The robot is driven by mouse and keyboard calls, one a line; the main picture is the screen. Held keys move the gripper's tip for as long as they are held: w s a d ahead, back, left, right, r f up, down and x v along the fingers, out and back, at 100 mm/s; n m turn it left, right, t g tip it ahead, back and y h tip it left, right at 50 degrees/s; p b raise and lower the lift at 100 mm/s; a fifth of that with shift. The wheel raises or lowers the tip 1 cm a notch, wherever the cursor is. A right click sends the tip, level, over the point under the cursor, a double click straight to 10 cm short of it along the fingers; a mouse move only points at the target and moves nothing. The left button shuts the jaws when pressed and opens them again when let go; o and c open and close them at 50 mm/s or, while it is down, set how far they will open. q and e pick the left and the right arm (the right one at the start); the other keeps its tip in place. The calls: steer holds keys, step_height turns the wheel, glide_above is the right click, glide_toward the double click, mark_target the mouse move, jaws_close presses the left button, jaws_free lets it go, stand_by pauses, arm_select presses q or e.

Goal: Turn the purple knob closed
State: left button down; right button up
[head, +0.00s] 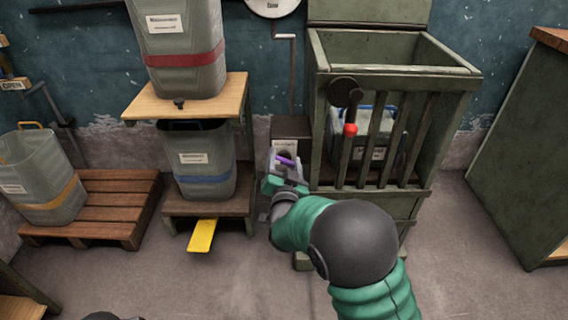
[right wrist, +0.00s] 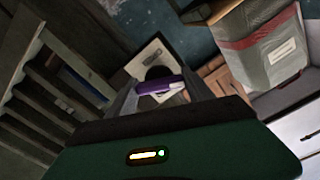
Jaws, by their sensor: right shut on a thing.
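In the right wrist view the purple knob (right wrist: 160,86) lies between the fingertips, in front of a dark round opening in the pale panel (right wrist: 150,62). The fingers hide part of the box. My left gripper does not show in the head view.
The green slatted crate (head: 430,193) with a red-tipped lever (head: 351,130) stands close right of my gripper. Left is a wooden stand (head: 240,100) with two grey bins and a yellow pedal (head: 203,235). A pallet (head: 130,200) bears another bin. The floor in front is clear.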

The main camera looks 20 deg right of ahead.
steer(key=m+b, duration=0.1)
steer(key=m, duration=0.1)
steer(key=m+b, duration=0.1)
steer(key=m, duration=0.1)
steer(key=m+b, duration=0.1)
steer(key=m, duration=0.1)
steer(key=shift+d+f, duration=0.1)
steer(key=shift+f, duration=0.2)
steer(key=m+b, duration=0.3)
steer(key=m, duration=0.3)
steer(key=shift+s+f+m+b, duration=0.1)
steer(key=shift+m+b, duration=0.2)
steer(key=shift+b, duration=0.05)
steer(key=o, duration=1.4)
steer(key=shift+d, duration=0.1)
steer(key=shift+c, duration=0.2)
